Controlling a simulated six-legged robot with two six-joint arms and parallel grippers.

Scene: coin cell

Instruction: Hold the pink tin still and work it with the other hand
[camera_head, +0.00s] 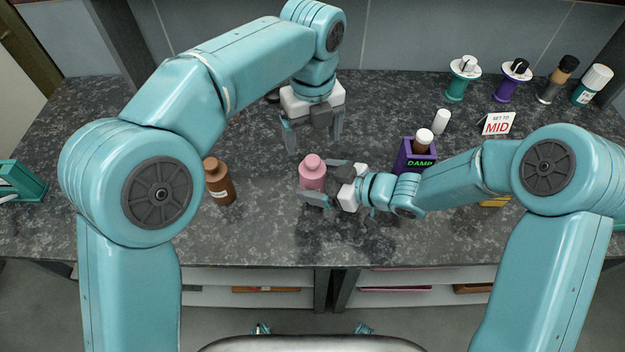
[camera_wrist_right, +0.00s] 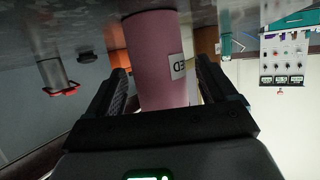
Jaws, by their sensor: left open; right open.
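The pink tin (camera_head: 313,174) stands upright on the dark speckled counter, near the middle of the head view. My right gripper (camera_head: 316,180) is open around the tin, with one finger on each side of it. The right wrist view shows the pink tin (camera_wrist_right: 160,60) between the two fingers (camera_wrist_right: 163,85), with part of a white label on its side. I cannot tell whether a finger touches the tin. My left gripper (camera_head: 312,140) is open and empty, pointing down above the counter, just behind the tin.
A brown bottle (camera_head: 219,181) stands left of the tin. A purple box marked DAMP (camera_head: 405,160), holding a white-capped bottle (camera_head: 423,140), is to the right. A white cylinder (camera_head: 441,121) and a MID sign (camera_head: 496,124) stand behind it. Several dials and bottles line the back right.

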